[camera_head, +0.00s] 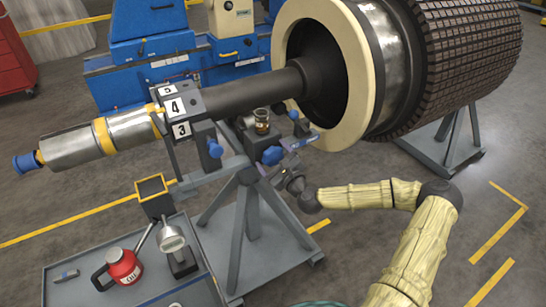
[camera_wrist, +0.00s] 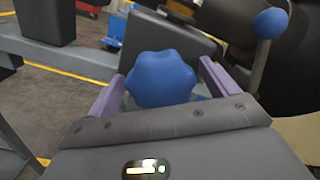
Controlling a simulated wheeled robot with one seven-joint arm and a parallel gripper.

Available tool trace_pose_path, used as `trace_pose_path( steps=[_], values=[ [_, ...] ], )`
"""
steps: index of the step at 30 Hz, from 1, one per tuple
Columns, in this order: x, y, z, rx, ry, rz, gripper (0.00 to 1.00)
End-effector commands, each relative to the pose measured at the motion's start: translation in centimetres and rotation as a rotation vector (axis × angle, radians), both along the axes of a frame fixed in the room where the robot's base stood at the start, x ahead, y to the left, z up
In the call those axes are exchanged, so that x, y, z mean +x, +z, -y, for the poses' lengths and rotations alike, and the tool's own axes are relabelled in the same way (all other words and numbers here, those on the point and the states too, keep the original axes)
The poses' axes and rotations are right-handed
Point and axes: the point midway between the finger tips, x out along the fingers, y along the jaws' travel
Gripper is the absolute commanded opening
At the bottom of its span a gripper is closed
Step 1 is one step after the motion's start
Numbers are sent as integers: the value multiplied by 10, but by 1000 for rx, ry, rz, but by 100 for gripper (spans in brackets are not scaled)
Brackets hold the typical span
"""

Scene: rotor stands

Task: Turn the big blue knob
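The big blue knob (camera_wrist: 160,78) has a lobed edge and fills the space between my fingers in the wrist view. In the head view the blue knob (camera_head: 272,155) shows on the rotor stand, just left of my gripper (camera_head: 290,150). My gripper (camera_wrist: 162,82) is open, with one purple-grey finger on each side of the knob. Narrow gaps seem to show between knob and fingers; I cannot tell whether either finger touches it. The knob's far side and shaft are hidden.
A second blue knob (camera_head: 215,149) sits further left on the stand. A blue ball-ended lever (camera_wrist: 270,22) rises right of my fingers. A small glass of brown liquid (camera_head: 261,121) stands above the knob. A grey tray cart (camera_head: 65,290) with a red can (camera_head: 123,267) is front left.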

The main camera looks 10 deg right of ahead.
Motion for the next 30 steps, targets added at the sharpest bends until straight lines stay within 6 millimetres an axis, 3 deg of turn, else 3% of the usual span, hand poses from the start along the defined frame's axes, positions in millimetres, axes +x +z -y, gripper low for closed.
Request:
trace_pose_path(
  steps=[11,30],
  values=[
    [-11,1,3,0,1,2,86],
    [-126,0,42,1,-2,0,86]
  ],
)
